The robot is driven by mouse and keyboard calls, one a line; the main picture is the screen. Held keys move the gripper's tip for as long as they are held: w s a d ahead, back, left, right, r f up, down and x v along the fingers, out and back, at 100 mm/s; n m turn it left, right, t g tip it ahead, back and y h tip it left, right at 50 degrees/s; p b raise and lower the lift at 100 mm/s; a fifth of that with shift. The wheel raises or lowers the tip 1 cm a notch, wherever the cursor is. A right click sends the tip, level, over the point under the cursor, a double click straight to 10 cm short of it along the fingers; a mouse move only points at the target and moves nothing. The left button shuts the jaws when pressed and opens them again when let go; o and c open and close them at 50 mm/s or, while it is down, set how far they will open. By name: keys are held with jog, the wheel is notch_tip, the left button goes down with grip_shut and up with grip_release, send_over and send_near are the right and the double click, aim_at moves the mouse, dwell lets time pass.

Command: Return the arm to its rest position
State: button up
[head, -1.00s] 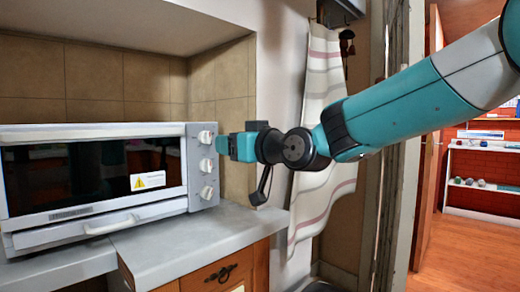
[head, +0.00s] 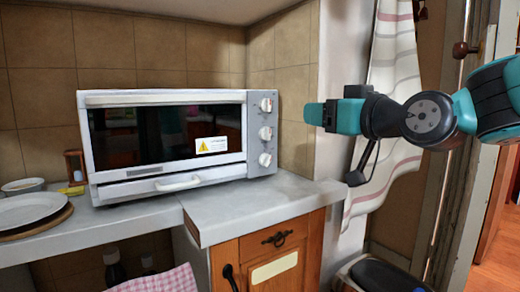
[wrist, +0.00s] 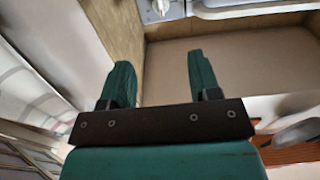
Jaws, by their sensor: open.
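My gripper (head: 318,114) is teal and black and shows at the right of the head view, in the air to the right of the toaster oven. It points left, and my arm reaches in from the right edge. In the wrist view the two teal fingers of my gripper (wrist: 158,88) stand apart with nothing between them. Nothing touches the fingers.
A white toaster oven (head: 160,137) with its door closed stands on the grey counter (head: 262,208). Plates (head: 30,208) lie at the left. A striped curtain (head: 392,80) hangs behind my arm. A wooden cabinet (head: 283,257) is below.

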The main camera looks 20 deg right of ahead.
jog(key=s+a+f+n+g+y, duration=0.1)
jog(key=s+a+f+g, duration=0.4)
jog(key=f, duration=0.2)
jog(key=s+a+f+n+g, duration=0.1)
jog(key=s+a+f+g, duration=0.35)
jog(key=f, duration=0.35)
jog(key=s+f+n+g+h, duration=0.1)
jog(key=s+f+g, duration=0.3)
jog(key=s, duration=0.3)
jog(key=s+f+g+h, duration=0.2)
jog(key=s+f+g, duration=0.2)
jog(key=s, duration=0.3)
notch_tip(320, 180, up, 22)
jog(key=p, duration=2.2)
jog(key=shift+w+a+r+y, duration=0.2)
jog(key=shift+w+y, duration=0.1)
jog(key=shift+w, duration=0.1)
jog(key=shift+c, duration=0.5)
